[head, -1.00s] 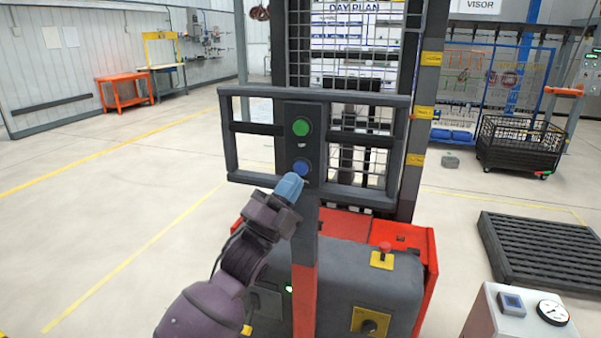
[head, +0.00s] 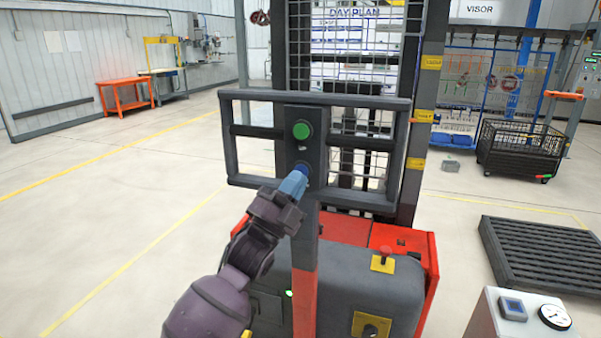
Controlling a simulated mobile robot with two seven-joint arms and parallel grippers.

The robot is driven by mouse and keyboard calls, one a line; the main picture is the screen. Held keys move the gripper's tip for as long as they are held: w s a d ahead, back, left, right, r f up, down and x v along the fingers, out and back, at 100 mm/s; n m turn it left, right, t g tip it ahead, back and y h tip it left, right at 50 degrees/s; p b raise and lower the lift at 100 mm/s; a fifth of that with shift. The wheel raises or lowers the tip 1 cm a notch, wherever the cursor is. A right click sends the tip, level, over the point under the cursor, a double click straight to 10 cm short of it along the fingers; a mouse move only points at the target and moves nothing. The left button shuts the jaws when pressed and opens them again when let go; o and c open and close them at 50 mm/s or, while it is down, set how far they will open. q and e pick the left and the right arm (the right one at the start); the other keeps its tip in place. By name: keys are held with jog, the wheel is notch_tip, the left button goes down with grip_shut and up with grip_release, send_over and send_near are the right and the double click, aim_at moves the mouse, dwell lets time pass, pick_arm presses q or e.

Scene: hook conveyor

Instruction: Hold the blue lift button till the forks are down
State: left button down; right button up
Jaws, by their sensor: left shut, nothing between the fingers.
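The blue lift button (head: 302,168) sits on the dark control post of the stacker, below the green button (head: 302,130). My left gripper (head: 296,178) is shut, with its blue fingertips at the blue button and covering its lower part. The tips look to be touching it, but how far it is pressed I cannot tell. The stacker's mast (head: 415,120) stands behind the handle frame (head: 232,150). The forks are hidden behind the stacker's body. My right gripper is not in view.
A red stop button (head: 384,251) on a yellow plate tops the stacker's grey body (head: 345,285). A dark pallet (head: 545,255) lies at right, near a box with a gauge (head: 512,318). A black wire cage (head: 520,148) stands farther back. The left floor is clear.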

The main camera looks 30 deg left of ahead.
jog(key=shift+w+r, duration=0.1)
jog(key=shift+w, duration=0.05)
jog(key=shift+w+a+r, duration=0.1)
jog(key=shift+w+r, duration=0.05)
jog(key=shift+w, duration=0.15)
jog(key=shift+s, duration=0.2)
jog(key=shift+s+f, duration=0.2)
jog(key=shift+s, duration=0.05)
pick_arm(q)
jog(key=shift+w, duration=0.15)
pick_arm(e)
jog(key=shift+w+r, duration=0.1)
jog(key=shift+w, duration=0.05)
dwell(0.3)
pick_arm(q)
jog(key=shift+w+a+h, duration=0.1)
jog(key=shift+w+h, duration=0.2)
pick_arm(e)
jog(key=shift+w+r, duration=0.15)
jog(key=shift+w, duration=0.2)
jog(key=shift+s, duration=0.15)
